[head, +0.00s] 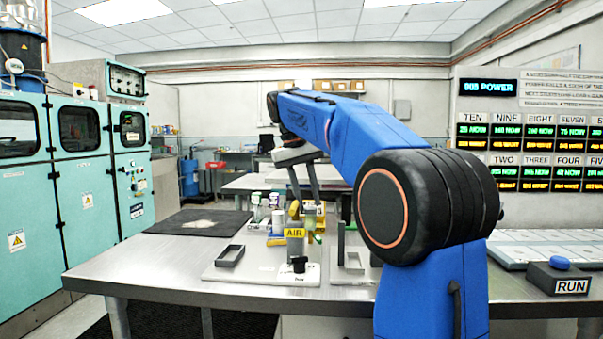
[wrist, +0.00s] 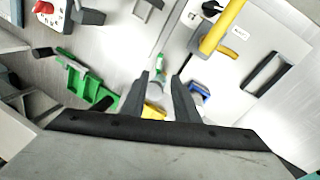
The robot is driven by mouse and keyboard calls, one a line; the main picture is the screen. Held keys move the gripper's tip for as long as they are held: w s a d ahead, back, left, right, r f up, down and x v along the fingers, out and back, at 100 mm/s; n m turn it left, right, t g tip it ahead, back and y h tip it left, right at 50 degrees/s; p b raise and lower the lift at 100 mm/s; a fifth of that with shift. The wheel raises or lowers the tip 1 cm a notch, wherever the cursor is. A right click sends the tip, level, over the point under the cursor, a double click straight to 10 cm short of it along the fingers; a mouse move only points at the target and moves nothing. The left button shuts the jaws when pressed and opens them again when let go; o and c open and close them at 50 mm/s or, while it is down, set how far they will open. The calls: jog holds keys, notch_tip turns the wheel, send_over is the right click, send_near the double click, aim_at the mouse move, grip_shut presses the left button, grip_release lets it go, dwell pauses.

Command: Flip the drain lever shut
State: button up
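I see no part labelled as the drain. In the wrist view, a yellow bar-shaped handle (wrist: 224,25) lies over a pale plate, beside a small unreadable label, and may be the lever. In the head view, a yellow part (head: 294,209) shows behind a grey block with a yellow AIR sign (head: 295,233), partly hidden. My gripper (head: 308,203) points down over the bench, behind that block. In the wrist view my gripper's fingers (wrist: 162,76) are apart with nothing clearly held, and the yellow handle is up and to their right, not touching them.
A green bracket (wrist: 88,82), a blue piece (wrist: 200,88) and a red knob (wrist: 47,7) surround the fingers. A RUN button box (head: 558,277) stands at right.

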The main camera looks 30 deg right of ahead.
jog(key=v, duration=0.7)
jog(key=shift+r, duration=0.3)
